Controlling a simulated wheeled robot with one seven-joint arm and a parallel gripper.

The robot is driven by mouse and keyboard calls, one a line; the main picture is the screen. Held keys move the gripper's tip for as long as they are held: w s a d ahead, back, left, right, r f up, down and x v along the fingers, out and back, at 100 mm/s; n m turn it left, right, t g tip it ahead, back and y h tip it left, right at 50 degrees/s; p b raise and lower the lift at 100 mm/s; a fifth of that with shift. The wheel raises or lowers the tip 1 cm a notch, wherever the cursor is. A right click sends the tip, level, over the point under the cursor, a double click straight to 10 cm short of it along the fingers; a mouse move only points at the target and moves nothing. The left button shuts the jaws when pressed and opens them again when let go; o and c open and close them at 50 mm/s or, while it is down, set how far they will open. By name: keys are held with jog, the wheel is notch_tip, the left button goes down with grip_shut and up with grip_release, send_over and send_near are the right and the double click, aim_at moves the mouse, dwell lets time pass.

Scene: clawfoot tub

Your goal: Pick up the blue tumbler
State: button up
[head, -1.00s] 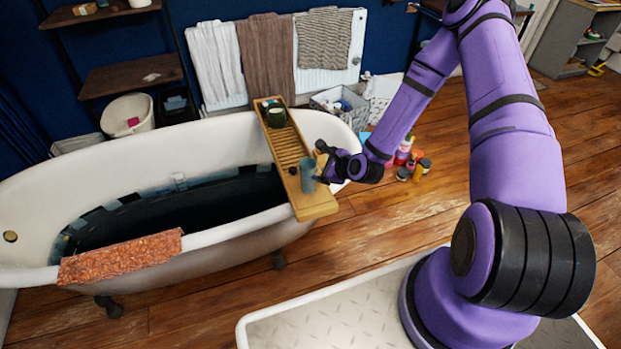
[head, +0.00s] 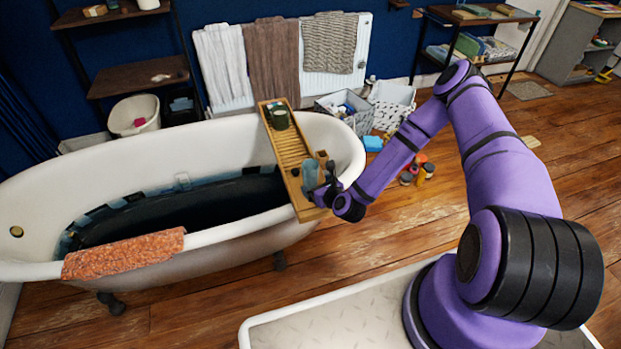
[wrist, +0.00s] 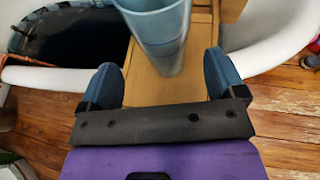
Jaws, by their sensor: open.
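The blue tumbler (head: 310,177) stands upright on the wooden bath tray (head: 288,150), near the tray's near end. In the wrist view the tumbler (wrist: 160,35) is at the top, beyond my fingertips and roughly centred between them. My gripper (wrist: 165,80) is open, with one dark blue finger on each side and bare tray between them. In the head view my gripper (head: 322,192) is at the near right of the tumbler and partly covers its lower part. I cannot tell from the head view whether a finger touches it.
The tray lies across the white clawfoot tub (head: 340,135). A dark green jar (head: 279,117) stands at the tray's far end, and a brown item (head: 321,160) sits beside the tumbler. A reddish towel (head: 125,253) hangs over the near rim.

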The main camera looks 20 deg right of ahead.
aim_at(315, 183)
jog(key=shift+d+x, duration=0.1)
jog(key=shift+x, duration=1.35)
jog(key=shift+d+x, duration=0.15)
jog(key=shift+x, duration=1.3)
jog(key=shift+f, duration=0.15)
jog(key=shift+c, duration=0.2)
jog(key=c, duration=1.1)
